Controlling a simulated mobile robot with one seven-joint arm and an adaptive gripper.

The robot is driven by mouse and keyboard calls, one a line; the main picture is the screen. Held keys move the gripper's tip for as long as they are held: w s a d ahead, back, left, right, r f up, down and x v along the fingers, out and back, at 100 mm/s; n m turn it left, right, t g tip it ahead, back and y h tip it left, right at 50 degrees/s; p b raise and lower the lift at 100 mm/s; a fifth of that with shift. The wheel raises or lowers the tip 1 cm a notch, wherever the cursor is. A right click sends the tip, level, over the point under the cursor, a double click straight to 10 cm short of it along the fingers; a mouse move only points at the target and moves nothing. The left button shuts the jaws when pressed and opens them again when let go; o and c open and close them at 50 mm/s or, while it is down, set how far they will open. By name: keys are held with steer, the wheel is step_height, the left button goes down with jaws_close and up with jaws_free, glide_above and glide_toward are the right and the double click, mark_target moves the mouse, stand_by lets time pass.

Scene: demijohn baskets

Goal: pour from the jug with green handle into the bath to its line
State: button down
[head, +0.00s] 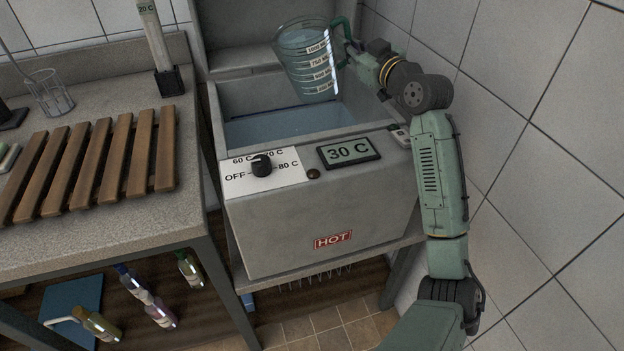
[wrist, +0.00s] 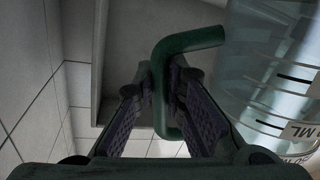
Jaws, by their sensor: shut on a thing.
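The clear jug (head: 306,62) with printed white volume labels hangs above the back right part of the bath, slightly tilted in the head view. Its green handle (head: 340,32) is on the right. My gripper (head: 350,52) is shut on this handle; the wrist view shows both fingers (wrist: 160,85) on either side of the green handle (wrist: 190,42), with the jug (wrist: 275,75) at the right. The grey bath (head: 325,205) is open and holds bluish water (head: 285,125). I cannot make out its line, nor the level inside the jug. No stream shows.
A control panel with a knob (head: 262,166) and a "30 C" display (head: 349,150) is on the bath's front. A tiled wall (head: 540,120) closes off the right.

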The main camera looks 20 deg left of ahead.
steer(key=shift+d+r+n+b, duration=0.15)
steer(key=shift+r+n+b, duration=0.2)
steer(key=shift+r, duration=0.25)
stand_by(0.3)
steer(key=shift+f+n+b, duration=0.25)
steer(key=shift+f+b, duration=0.15)
steer(key=shift+b, duration=0.5)
stand_by(0.4)
steer(key=shift+f+b, duration=0.25)
steer(key=shift+b, duration=0.25)
steer(key=shift+f+n+b, duration=0.25)
steer(key=shift+n+b, duration=0.25)
steer(key=shift+b, duration=0.05)
steer(key=shift+f+n+b, duration=0.2)
steer(key=shift+n+b, duration=0.2)
steer(key=shift+b, duration=0.2)
stand_by(0.3)
steer(key=shift+n+b, duration=0.5)
steer(key=shift+b, duration=0.25)
stand_by(0.7)
steer(key=shift+s+a+r+n+b, duration=0.2)
steer(key=shift+r+n+b, duration=0.15)
steer(key=shift+n, duration=0.2)
steer(key=shift+s+a+r+n+b, duration=0.15)
steer(key=shift+r+n+b, duration=0.1)
steer(key=shift+n+b, duration=0.25)
stand_by(1.3)
